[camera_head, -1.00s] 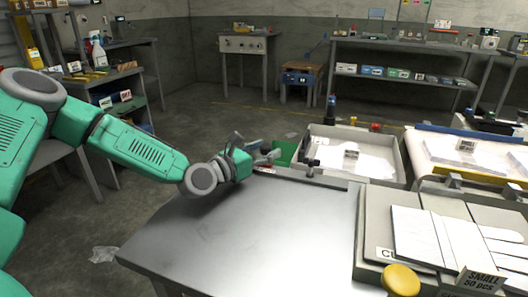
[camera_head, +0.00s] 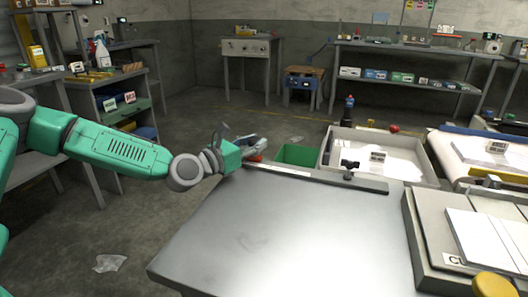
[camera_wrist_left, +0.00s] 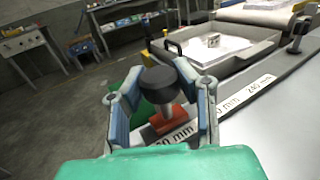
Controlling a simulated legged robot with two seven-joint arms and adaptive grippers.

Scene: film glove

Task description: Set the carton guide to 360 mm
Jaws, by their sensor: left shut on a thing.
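The carton guide shows in the left wrist view as a black round knob (camera_wrist_left: 160,79) on a red-orange base (camera_wrist_left: 166,119). It sits on a scale strip (camera_wrist_left: 238,98) along the bench's back edge. My left gripper (camera_wrist_left: 158,92) is shut on the knob's post, one finger on each side. In the head view my left gripper (camera_head: 256,147) is at the strip's left end, with a bit of red below it. A "240 mm" mark is readable farther right; the mark beside the base is partly hidden and ends in "0 mm". My right gripper is out of view.
A black clamp (camera_head: 350,168) stands farther right on the strip (camera_head: 320,176). The metal bench top (camera_head: 290,235) is clear. Behind it are a green bin (camera_head: 297,154) and a grey tray (camera_head: 333,143). Flat cartons (camera_head: 485,240) lie at the right.

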